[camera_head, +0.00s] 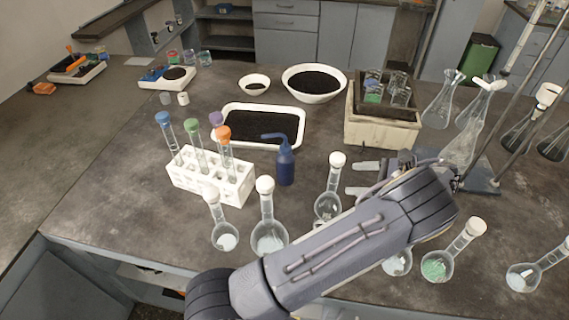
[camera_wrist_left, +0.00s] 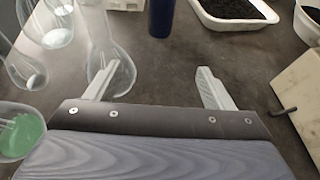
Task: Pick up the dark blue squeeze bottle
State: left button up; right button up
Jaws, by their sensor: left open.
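The dark blue squeeze bottle (camera_head: 286,166) stands upright on the dark bench, right of the white tube rack. Its nozzle bends to the left. In the left wrist view only the lower part of the bottle (camera_wrist_left: 161,18) shows, at the top edge. My left gripper (camera_head: 360,179) is to the right of the bottle, open and empty, with its fingers pointing towards it. In the left wrist view the fingers of my left gripper (camera_wrist_left: 155,77) are spread wide, with bare bench between them and a gap to the bottle. My right gripper is not in view.
A stoppered flask (camera_head: 328,205) stands close to the left gripper's near finger; this flask (camera_wrist_left: 112,68) overlaps that finger in the wrist view. The tube rack (camera_head: 212,182), a white tray (camera_head: 303,113) of dark grains and a beige box (camera_head: 382,132) stand around. Several flasks line the front.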

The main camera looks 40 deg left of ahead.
pick_arm(q)
jog(key=p, duration=0.3)
send_near(294, 163)
jog(key=f+x, duration=0.1)
jog(key=x, duration=0.9)
jog(key=shift+w+a+r+p, duration=0.1)
jog(key=shift+w+r+p, duration=0.1)
jog(key=shift+p, duration=0.2)
jog(key=shift+s+a+f, duration=0.15)
jog(key=shift+a+f, duration=0.05)
jog(key=shift+a, duration=0.1)
jog(key=c, duration=0.7)
